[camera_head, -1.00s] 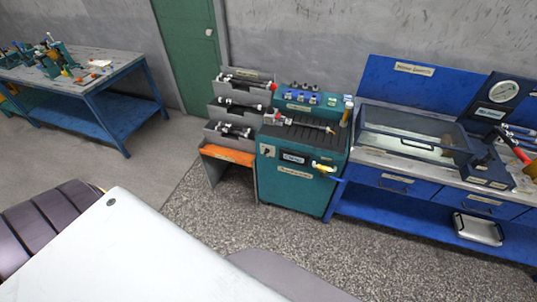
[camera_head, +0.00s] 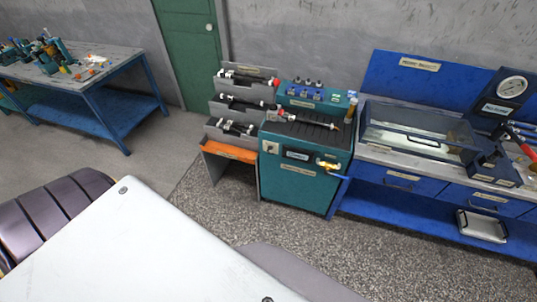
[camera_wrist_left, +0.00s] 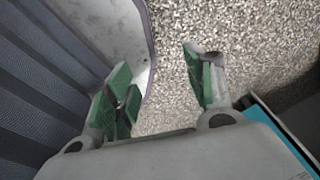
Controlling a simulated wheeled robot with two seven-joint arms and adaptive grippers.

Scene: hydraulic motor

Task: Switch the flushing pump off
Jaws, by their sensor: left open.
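The flushing unit (camera_head: 300,183) is a teal cabinet in the middle of the head view, standing on the floor against the wall. Its front carries a small grey switch plate (camera_head: 270,147) at the upper left, a dark display (camera_head: 297,155) and a yellow valve handle (camera_head: 328,166) at the right. The switch's position is too small to tell. My left gripper (camera_wrist_left: 160,90) shows only in the left wrist view, with its green-padded fingers apart and nothing between them, above the speckled floor. My right gripper is not in view.
Grey bins (camera_head: 240,105) with hoses stand left of the cabinet above an orange-topped stand (camera_head: 229,152). A blue workbench (camera_head: 400,181) adjoins on the right. Another blue bench (camera_head: 100,84) stands far left. Speckled floor in front of the cabinet is clear.

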